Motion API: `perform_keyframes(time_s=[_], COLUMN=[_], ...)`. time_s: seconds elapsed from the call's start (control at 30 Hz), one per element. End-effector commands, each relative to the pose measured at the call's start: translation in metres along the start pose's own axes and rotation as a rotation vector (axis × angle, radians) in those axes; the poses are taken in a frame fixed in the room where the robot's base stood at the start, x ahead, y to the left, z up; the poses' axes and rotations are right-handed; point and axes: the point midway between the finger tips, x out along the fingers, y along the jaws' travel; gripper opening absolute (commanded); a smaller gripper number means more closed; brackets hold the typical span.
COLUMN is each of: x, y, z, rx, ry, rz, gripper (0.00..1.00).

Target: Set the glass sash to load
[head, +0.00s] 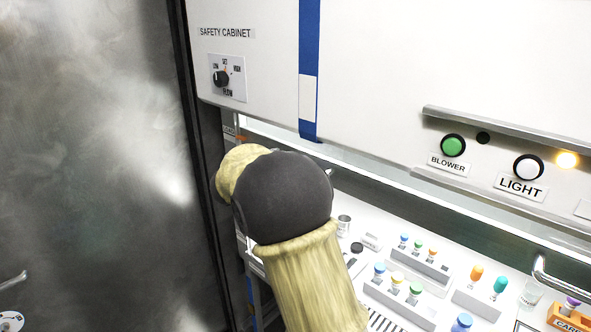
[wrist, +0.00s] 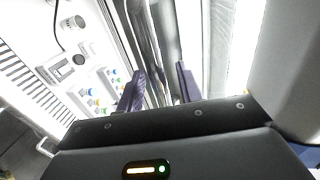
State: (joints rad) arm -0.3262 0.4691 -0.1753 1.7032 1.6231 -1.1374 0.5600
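The safety cabinet (head: 370,80) fills the right of the head view. Its glass sash (head: 390,200) shows as a dark, see-through band below the white front panel. A bright metal handle (head: 541,272) is at the lower right, and a small piece of another shows just right of my arm. My arm covers the left part of the sash and hides my gripper in the head view. In the wrist view my gripper (wrist: 158,88) has its two dark fingers apart, with blurred grey-and-white edges beyond the gap. I cannot tell whether either finger touches the sash or its handle.
Inside the cabinet, racks of capped vials (head: 415,250), a metal cup (head: 343,225) and a glass beaker (head: 532,293) stand on the white work surface. The front panel carries a flow knob (head: 221,78), a green blower button (head: 453,145) and a white light button (head: 528,167).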

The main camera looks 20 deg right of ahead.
Motion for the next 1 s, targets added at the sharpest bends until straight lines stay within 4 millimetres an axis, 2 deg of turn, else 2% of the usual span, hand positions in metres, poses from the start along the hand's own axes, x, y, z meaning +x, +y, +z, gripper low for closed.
perform_keyframes(time_s=[0.27,0.47,1.0], x=[-0.001,-0.016,-0.120], y=[0.001,0.002,0.003], z=[0.001,0.002,0.001], rx=[0.000,0.002,0.001], ry=[-0.004,-0.007,-0.007], rz=[0.001,0.001,0.001], gripper=[0.36,0.36,0.36])
